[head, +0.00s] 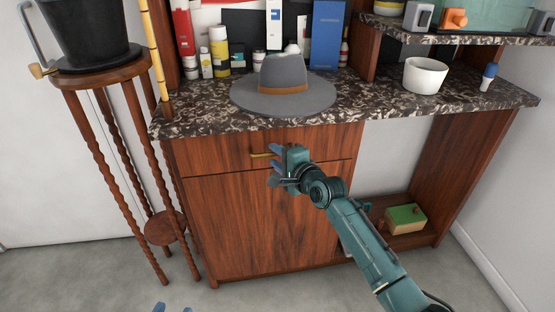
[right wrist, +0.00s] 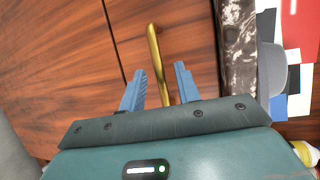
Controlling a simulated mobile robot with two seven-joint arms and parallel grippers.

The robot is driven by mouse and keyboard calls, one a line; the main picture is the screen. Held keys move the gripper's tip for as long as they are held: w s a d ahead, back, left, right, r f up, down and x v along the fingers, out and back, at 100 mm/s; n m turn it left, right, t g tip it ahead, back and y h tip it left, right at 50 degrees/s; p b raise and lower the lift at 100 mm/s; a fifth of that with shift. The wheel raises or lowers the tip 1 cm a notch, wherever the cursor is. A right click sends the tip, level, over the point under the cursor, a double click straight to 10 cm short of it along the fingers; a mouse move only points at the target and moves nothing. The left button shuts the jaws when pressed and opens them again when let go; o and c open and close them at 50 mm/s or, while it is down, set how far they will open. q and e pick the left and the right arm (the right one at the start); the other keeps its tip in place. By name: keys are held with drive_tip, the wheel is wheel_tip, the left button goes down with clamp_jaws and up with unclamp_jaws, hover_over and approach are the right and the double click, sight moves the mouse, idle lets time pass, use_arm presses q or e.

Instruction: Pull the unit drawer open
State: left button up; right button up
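The unit's wooden drawer (head: 215,153) sits under the stone counter, its front flush with the unit. Its brass bar handle (head: 262,154) is partly hidden behind my right gripper (head: 276,163) in the head view. In the right wrist view, the handle (right wrist: 154,60) runs lengthwise between the two blue fingers of my right gripper (right wrist: 160,86). The fingers are apart, with gaps to the handle on both sides. I cannot tell whether the handle is fully within finger depth.
A grey hat (head: 283,75) lies on the counter (head: 200,117) above the drawer. A cupboard door (head: 240,225) is below it. The floor in front is clear.

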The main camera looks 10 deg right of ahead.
drive_tip(key=shift+c, duration=0.2)
clamp_jaws()
idle(0.4)
